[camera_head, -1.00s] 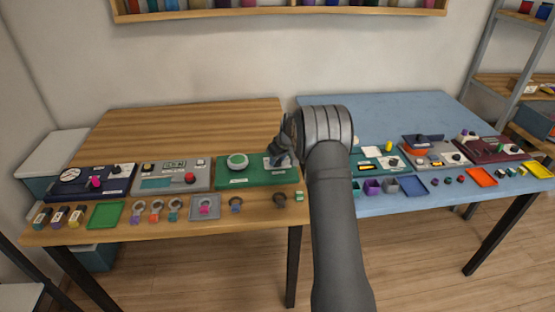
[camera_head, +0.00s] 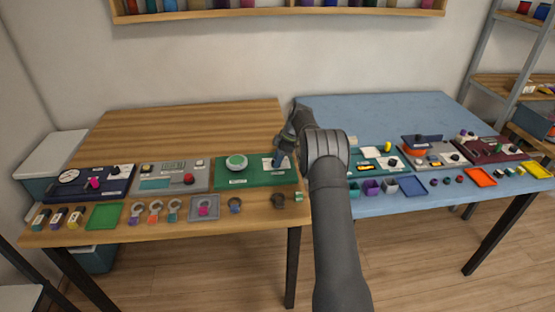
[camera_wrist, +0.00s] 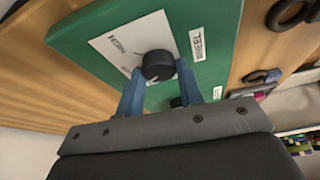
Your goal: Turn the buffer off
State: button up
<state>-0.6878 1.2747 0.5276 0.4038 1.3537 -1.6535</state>
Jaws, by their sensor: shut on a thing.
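A green board (camera_head: 222,179) lies at the right end of the wooden table and carries a round pale-and-green disc (camera_head: 237,162). In the wrist view the same board (camera_wrist: 85,35) shows a white plate (camera_wrist: 120,45) with a black knob (camera_wrist: 158,65) and a label reading WHEEL (camera_wrist: 197,44). The lettering by the knob is too small to read fully.
A grey panel (camera_head: 150,172) with a red knob and a dark blue panel (camera_head: 115,185) stand to the left. Small rings and trays line the table's front edge. A blue table (camera_head: 390,115) with more panels stands at the right. The back of the wooden table is clear.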

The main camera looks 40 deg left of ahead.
jog(key=shift+w+f+n+g+h, duration=0.1)
jog(key=shift+n+g+h, duration=0.2)
jog(key=shift+n, duration=0.8)
jog(key=shift+n+g+h, duration=0.2)
jog(key=shift+n+h, duration=0.2)
jog(key=shift+n, duration=0.7)
jog(key=o, duration=1)
notch_tip(320, 180, up, 5)
jog(key=shift+f, duration=0.2)
jog(key=w+d+r, duration=0.2)
jog(key=d+r, duration=0.4)
jog(key=d, duration=0.5)
jog(key=shift+w+d+r, duration=0.15)
jog(key=shift+w+r, duration=0.1)
jog(key=shift+w, duration=0.05)
